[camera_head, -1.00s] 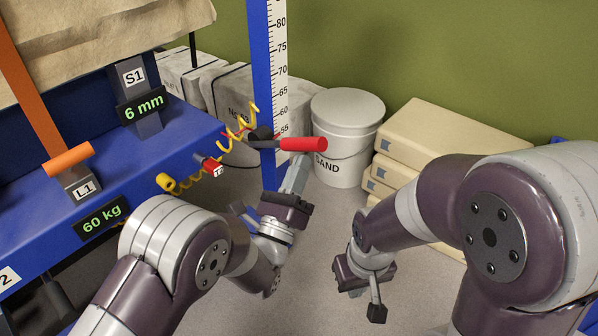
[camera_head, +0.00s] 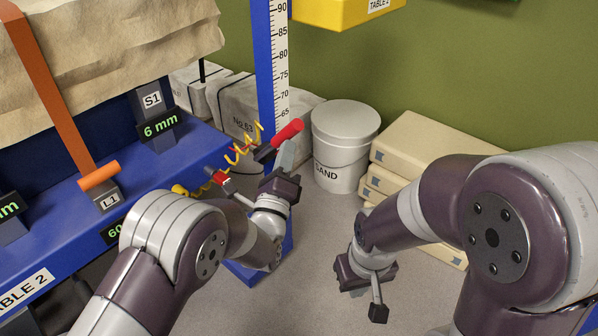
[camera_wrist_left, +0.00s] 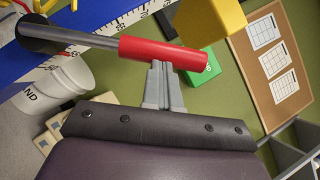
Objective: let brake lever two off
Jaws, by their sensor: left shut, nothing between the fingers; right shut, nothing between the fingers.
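The brake lever's red handle (camera_head: 287,132) is on a dark pivot beside the blue post (camera_head: 265,60), tilted up to the right. In the left wrist view the red handle (camera_wrist_left: 150,51) is at the end of a grey rod. My left gripper (camera_head: 287,153) is shut and empty, its fingertips against or very close to the handle's underside. The left wrist view shows the closed fingers (camera_wrist_left: 164,75) below the handle; exact contact is hard to tell. My right gripper (camera_head: 378,308) is shut and empty, hanging low over the floor, away from the lever.
A yellow coiled cord (camera_head: 243,150) and a red tag (camera_head: 219,177) hang by the blue table edge (camera_head: 30,270). A white sand bucket (camera_head: 340,155) and stacked beige slabs (camera_head: 405,150) stand behind. A yellow box (camera_head: 345,14) is overhead.

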